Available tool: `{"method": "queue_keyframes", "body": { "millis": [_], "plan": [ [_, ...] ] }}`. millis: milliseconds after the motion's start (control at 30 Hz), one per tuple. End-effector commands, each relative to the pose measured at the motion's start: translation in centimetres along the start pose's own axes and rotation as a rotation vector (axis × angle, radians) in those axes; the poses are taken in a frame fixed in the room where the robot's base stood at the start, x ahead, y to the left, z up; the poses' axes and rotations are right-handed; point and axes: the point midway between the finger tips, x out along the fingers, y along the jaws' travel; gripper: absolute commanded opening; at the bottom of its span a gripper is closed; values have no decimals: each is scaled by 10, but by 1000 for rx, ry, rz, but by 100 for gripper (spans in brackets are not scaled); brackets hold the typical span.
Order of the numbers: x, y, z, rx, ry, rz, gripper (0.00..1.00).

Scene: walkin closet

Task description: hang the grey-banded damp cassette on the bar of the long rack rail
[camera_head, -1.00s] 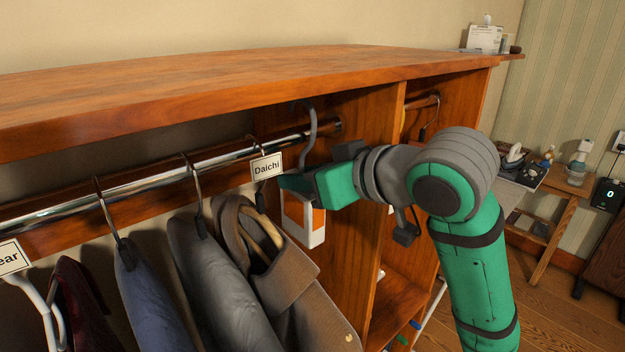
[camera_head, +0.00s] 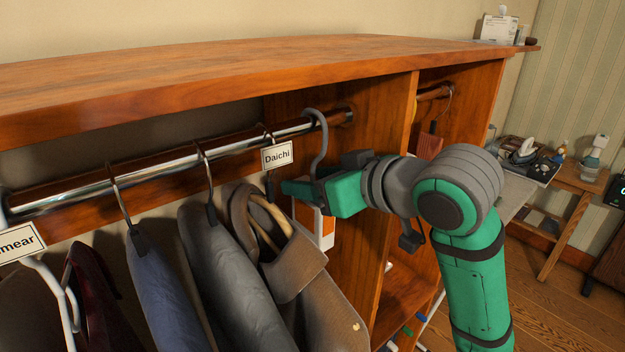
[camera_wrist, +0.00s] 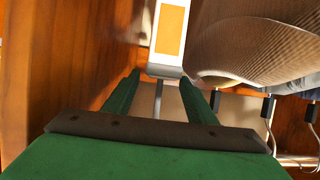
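The damp cassette (camera_head: 327,228) is a white block with an orange panel, below a grey hook (camera_head: 319,150). The hook's curved top is at the right end of the long rack's chrome bar (camera_head: 235,143) and appears to loop over it; I cannot tell whether it bears on the bar. My gripper (camera_head: 290,188) is at the hook's lower stem, beside the cassette's top. The wrist view shows the cassette (camera_wrist: 169,35) and its stem between my fingers (camera_wrist: 160,78), with gaps on both sides.
A "Daichi" tag (camera_head: 277,156) hangs just left of the hook. A brown coat (camera_head: 290,260), a grey garment (camera_head: 225,275) and a blue one (camera_head: 165,290) hang further left. A wooden divider (camera_head: 385,180) stands close on the right, and the wooden top (camera_head: 250,70) lies above.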

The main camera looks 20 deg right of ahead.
Motion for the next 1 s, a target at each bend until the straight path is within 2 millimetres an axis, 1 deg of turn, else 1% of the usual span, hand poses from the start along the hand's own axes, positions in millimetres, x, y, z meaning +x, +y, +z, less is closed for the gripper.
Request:
{"method": "queue_keyframes", "body": {
  "millis": [167, 267, 367, 700, 833, 1000],
  "plan": [
    [0, 0, 0, 0, -1, 0, 51],
    [-6, 0, 0, 0, 0, 1, 51],
    [-18, 0, 0, 0, 0, 1, 51],
    [-80, 0, 0, -1, 2, 2, 51],
    [-97, 1, 0, 0, 1, 1, 51],
    [-107, 0, 0, 0, 0, 0, 51]
  ]
}}
